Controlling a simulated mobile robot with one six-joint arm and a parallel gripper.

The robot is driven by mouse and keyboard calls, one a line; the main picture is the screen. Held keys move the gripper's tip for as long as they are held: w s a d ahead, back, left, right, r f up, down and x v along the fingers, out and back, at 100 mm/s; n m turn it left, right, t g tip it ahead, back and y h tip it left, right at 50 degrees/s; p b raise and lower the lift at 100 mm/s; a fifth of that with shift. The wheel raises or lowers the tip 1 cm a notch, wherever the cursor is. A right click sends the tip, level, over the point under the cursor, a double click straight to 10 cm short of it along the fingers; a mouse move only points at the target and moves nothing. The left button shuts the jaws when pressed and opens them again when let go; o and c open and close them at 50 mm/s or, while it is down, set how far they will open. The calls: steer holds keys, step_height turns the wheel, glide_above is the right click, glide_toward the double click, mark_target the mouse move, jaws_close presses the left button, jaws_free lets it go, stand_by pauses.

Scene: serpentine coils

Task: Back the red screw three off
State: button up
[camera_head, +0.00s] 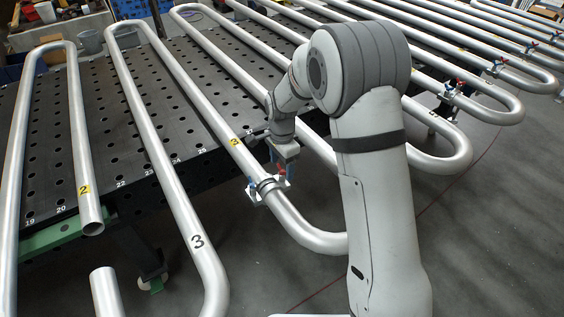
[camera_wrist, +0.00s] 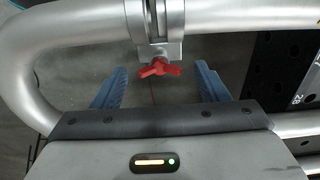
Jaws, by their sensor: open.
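In the wrist view, a red wing-headed screw (camera_wrist: 158,69) sits on the lower end of a metal clamp (camera_wrist: 160,48) around a silver pipe (camera_wrist: 75,24). My gripper (camera_wrist: 160,75) is open, with one blue finger on each side of the screw and clear gaps to both. In the head view, my gripper (camera_head: 281,176) is close to the clamp (camera_head: 262,190) on the pipe with a yellow "3" label (camera_head: 235,142). The red screw (camera_head: 281,171) shows there only as a small spot, partly hidden by my gripper.
Silver serpentine pipes lie across a black perforated table (camera_head: 105,125). More clamps with red screws (camera_head: 460,84) stand on pipes at the right. A cut pipe end labelled 2 (camera_head: 92,226) is at the left. The grey floor is open at lower right.

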steer(key=shift+c, duration=0.5)
steer(key=c, duration=0.9)
